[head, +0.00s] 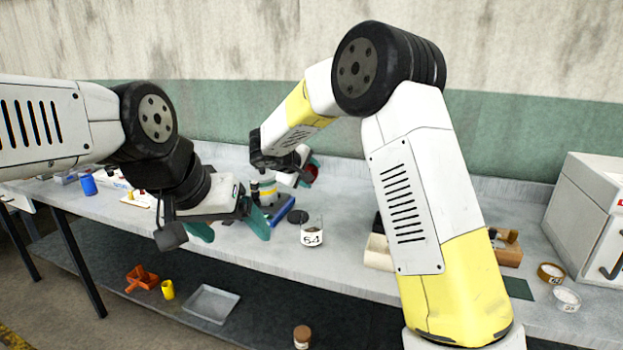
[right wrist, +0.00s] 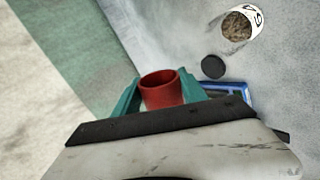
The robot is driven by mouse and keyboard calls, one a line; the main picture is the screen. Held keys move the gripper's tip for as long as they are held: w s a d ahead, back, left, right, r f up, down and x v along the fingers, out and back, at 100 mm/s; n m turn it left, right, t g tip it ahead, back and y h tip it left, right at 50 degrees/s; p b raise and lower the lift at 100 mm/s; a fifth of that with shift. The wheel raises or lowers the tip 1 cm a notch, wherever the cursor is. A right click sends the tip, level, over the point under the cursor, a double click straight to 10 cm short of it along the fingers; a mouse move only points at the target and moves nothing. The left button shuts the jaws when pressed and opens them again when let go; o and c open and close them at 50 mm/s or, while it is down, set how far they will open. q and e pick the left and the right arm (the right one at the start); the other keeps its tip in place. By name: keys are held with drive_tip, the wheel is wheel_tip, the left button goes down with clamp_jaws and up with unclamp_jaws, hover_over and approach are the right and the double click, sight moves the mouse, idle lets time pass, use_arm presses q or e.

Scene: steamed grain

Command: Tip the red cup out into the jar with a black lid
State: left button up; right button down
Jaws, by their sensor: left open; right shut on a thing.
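The red cup (right wrist: 163,92) is held between the teal fingers of my right gripper (right wrist: 160,98). In the head view the cup (head: 312,174) is mostly hidden by that gripper, above the bench. No contents show in it; its exact tilt I cannot tell. The clear jar (head: 312,233) with a "64" label stands open and upright on the bench, below and to the right of the cup. The right wrist view shows brown grain in the jar (right wrist: 237,26). Its black lid (head: 298,216) lies flat beside it. My left gripper (head: 230,228) is open and empty, left of the jar.
A blue bottle (head: 88,182) is at the far left. Wooden pieces (head: 508,250), small round containers (head: 566,299) and a white cabinet (head: 592,215) are at the right.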

drive_tip(key=shift+a+r+n+g+h, duration=0.15)
drive_tip(key=shift+n+g+h, duration=0.35)
drive_tip(key=shift+n+h, duration=0.15)
drive_tip(key=shift+r+n+g+h, duration=0.3)
drive_tip(key=shift+n+g+h, duration=0.2)
drive_tip(key=shift+n+h, duration=0.45)
drive_tip(key=n+g+h, duration=0.1)
drive_tip(key=n+h, duration=0.1)
drive_tip(key=shift+r+h, duration=0.15)
drive_tip(key=shift+h, duration=0.25)
drive_tip(key=shift+r+n+h, duration=0.35)
drive_tip(key=shift+n+h, duration=0.55)
drive_tip(key=shift+n, duration=0.1)
drive_tip(key=shift+r+n+h, duration=0.15)
drive_tip(key=shift+n+h, duration=0.85)
drive_tip(key=shift+n, duration=0.1)
drive_tip(key=shift+r+n+h, duration=0.3)
drive_tip(key=shift+n+h, duration=0.6)
drive_tip(key=shift+n, duration=0.3)
